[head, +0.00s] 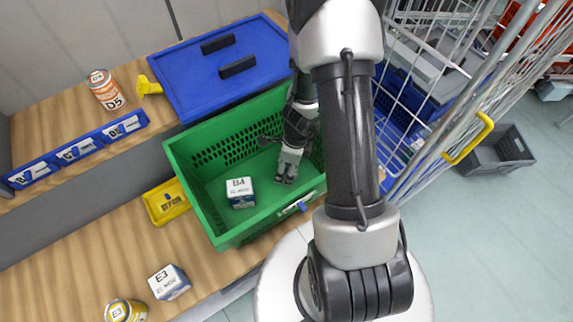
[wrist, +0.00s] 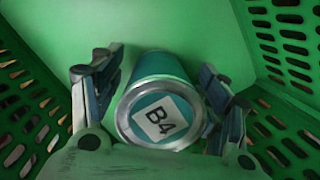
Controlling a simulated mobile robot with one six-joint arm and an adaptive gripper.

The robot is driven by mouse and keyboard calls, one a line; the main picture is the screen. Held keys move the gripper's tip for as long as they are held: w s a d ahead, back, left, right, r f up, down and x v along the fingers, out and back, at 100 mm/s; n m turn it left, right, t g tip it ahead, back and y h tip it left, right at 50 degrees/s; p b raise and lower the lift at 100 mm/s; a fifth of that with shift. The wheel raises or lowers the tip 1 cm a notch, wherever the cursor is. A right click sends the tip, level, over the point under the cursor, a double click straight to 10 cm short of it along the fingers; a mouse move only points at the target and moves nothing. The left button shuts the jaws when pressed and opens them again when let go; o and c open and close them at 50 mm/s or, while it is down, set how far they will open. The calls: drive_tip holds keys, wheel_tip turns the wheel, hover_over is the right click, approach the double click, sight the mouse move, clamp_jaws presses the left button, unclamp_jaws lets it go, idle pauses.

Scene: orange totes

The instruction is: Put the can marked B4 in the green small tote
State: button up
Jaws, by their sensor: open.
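The B4 can stands inside the green small tote (head: 215,240). In the wrist view my open gripper (wrist: 160,100) has one finger on each side of the can. Whether the fingers touch it, I cannot tell.
An orange D5 can (head: 106,90) stands at the left; an E3 box (head: 169,282) and a yellow can (head: 126,311) are in front. A yellow bin (head: 166,202) adjoins the green tote. A wire cart (head: 445,100) stands right.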

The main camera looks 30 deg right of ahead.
drive_tip(key=shift+r, duration=0.1)
drive_tip(key=r+p, duration=0.3)
drive_tip(key=r, duration=0.1)
drive_tip(key=d+r+p, duration=0.1)
drive_tip(key=r+p, duration=0.2)
drive_tip(key=r, duration=0.1)
drive_tip(key=s+r+p, duration=0.1)
drive_tip(key=r+p, duration=0.2)
drive_tip(key=shift+s+d+r, duration=0.1)
drive_tip(key=shift+d+r, duration=0.05)
drive_tip(key=shift+r, duration=0.25)
drive_tip(key=shift+r+p, duration=0.3)
drive_tip(key=a+r+n+t, duration=0.1)
drive_tip(key=a+r+n, duration=0.25)
drive_tip(key=r, duration=0.25)
drive_tip(key=w+a+r+n, duration=0.1)
drive_tip(key=a+r+n, duration=0.1)
drive_tip(key=r+n, duration=0.3)
drive_tip(key=a+r+n+t, duration=0.1)
drive_tip(key=a+r+n, duration=0.2)
drive_tip(key=r, duration=0.4)
drive_tip(key=s+a+r+n+t+h, duration=0.1)
drive_tip(key=s+a+r+n, duration=0.2)
drive_tip(key=s+r+n, duration=1)
drive_tip(key=shift+s+a+r+n, duration=0.2)
drive_tip(key=shift+s+n, duration=0.2)
drive_tip(key=shift+n, duration=0.65)
